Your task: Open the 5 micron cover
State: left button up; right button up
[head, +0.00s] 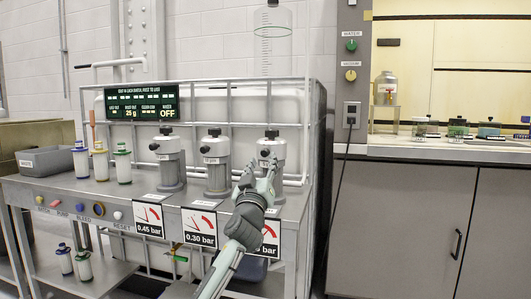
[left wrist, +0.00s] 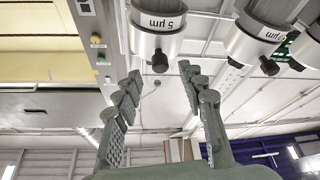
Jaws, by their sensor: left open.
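The 5 µm housing is a grey cylinder with a dark cap (head: 271,134), the rightmost of three on the bench in the head view. Its "5 µm" label reads upside down on the housing (left wrist: 158,38) in the left wrist view, with a dark knob (left wrist: 160,62) at its rim. My left gripper (head: 259,168) is open and empty in front of this housing, hiding its lower part. The left wrist view shows the open fingers (left wrist: 160,85) with the knob beyond the gap between them. My right gripper is in neither view.
Two similar housings, middle (head: 216,172) and left (head: 168,160), stand close by. Pressure placards (head: 200,226) hang along the bench front, the right one partly hidden by my arm. Capped cartridges (head: 122,163) stand at left. A rail frame (head: 230,85) rises behind.

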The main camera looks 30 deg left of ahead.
aim_at(264, 155)
pick_arm(q)
jog(key=shift+x, duration=2.75)
grip_shut()
